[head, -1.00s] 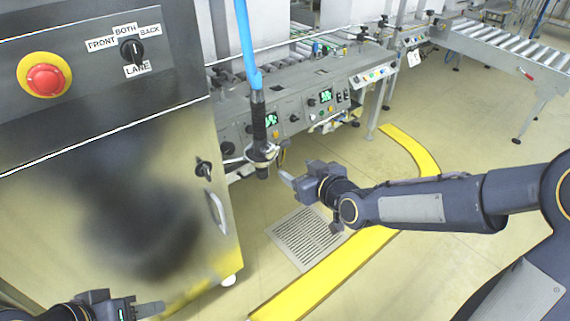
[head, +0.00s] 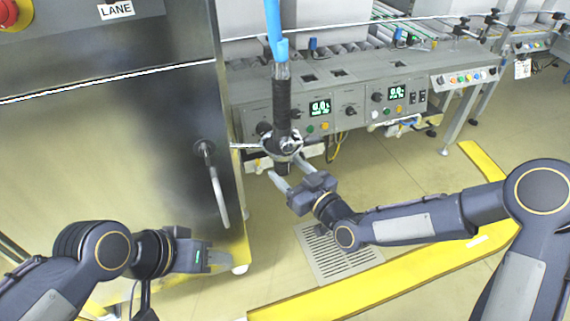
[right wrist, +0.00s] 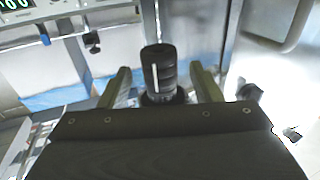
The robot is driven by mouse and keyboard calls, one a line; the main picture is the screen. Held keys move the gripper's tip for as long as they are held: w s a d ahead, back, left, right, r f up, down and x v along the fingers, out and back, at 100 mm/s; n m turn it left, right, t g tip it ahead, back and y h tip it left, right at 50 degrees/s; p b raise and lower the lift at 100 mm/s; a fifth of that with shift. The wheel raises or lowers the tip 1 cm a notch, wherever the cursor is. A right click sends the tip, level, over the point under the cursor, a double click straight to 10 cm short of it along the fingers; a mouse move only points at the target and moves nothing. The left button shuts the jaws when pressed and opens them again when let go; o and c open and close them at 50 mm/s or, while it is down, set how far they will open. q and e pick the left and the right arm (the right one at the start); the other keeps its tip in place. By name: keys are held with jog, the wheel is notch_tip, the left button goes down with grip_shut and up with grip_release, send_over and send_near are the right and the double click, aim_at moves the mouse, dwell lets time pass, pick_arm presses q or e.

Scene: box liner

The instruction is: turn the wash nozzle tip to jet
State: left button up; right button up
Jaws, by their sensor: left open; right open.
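The wash nozzle hangs on a blue hose (head: 273,30), with a black grip (head: 282,100) and a metal hook around its lower part. Its dark tip (head: 284,166) points down. In the right wrist view the black ribbed tip (right wrist: 158,70) with a white line stands between my fingers. My right gripper (head: 291,172) is open, its fingers on either side of the tip; I cannot tell whether they touch it. The fingers also show in the right wrist view (right wrist: 165,85). My left gripper (head: 215,260) is at lower left, in front of the steel cabinet, open and away from the nozzle.
A steel cabinet (head: 100,170) with a door handle (head: 218,190) stands left of the nozzle. A control panel (head: 330,105) with green displays is behind it. A floor grate (head: 335,262) and yellow floor strip (head: 400,285) lie below. Open floor is at right.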

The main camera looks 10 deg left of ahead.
aim_at(287, 170)
jog(key=shift+x, duration=1.7)
jog(key=shift+c, duration=0.2)
jog(key=c, duration=1)
